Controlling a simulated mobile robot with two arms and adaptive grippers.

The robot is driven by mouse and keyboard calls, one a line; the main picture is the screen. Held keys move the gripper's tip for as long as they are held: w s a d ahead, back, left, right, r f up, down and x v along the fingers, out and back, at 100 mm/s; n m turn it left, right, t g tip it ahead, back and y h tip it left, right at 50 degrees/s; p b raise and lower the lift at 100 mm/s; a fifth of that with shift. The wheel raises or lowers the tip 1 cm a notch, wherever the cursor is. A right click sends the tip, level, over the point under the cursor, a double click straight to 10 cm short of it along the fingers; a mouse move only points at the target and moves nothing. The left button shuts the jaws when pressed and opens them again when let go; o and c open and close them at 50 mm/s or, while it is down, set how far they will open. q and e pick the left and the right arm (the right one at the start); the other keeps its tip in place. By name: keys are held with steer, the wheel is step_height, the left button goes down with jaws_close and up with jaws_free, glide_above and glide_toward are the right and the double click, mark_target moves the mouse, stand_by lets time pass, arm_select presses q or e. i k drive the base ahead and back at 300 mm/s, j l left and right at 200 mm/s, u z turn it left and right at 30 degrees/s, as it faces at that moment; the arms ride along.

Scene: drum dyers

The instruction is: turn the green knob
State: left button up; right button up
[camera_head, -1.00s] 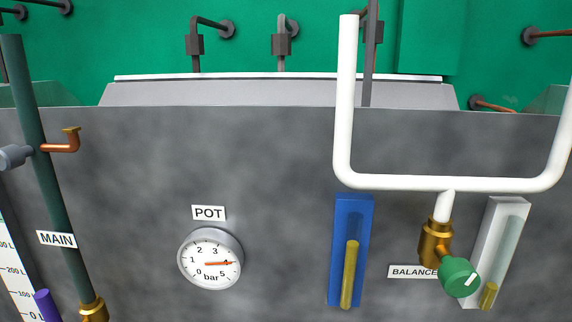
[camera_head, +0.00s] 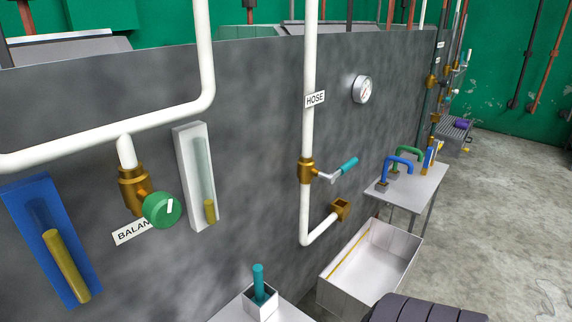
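The green knob (camera_head: 162,210) is round with a white mark on its face. It sits on a brass valve (camera_head: 134,190) under the white U-shaped pipe (camera_head: 150,118), at the left of the head view. A label starting "BALAN" (camera_head: 131,232) is partly hidden behind the knob. Neither of my grippers shows in the view, and nothing touches the knob.
A blue gauge (camera_head: 28,222) and a white gauge (camera_head: 187,150) flank the knob. To the right are a HOSE pipe (camera_head: 309,135) with a teal-handled valve (camera_head: 347,167), a grey trough (camera_head: 350,290) and a small table (camera_head: 425,185). Open concrete floor (camera_head: 500,220) lies at right.

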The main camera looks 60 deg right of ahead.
mark_target(161, 209)
steer(key=k+l+z, duration=0.3)
steer(key=l, duration=0.25)
steer(key=k+l+z, duration=0.2)
steer(key=l+z, duration=0.1)
steer(key=z, duration=1.05)
steer(key=j+u, duration=0.1)
steer(key=u, duration=1.3)
steer(key=i+l, duration=0.05)
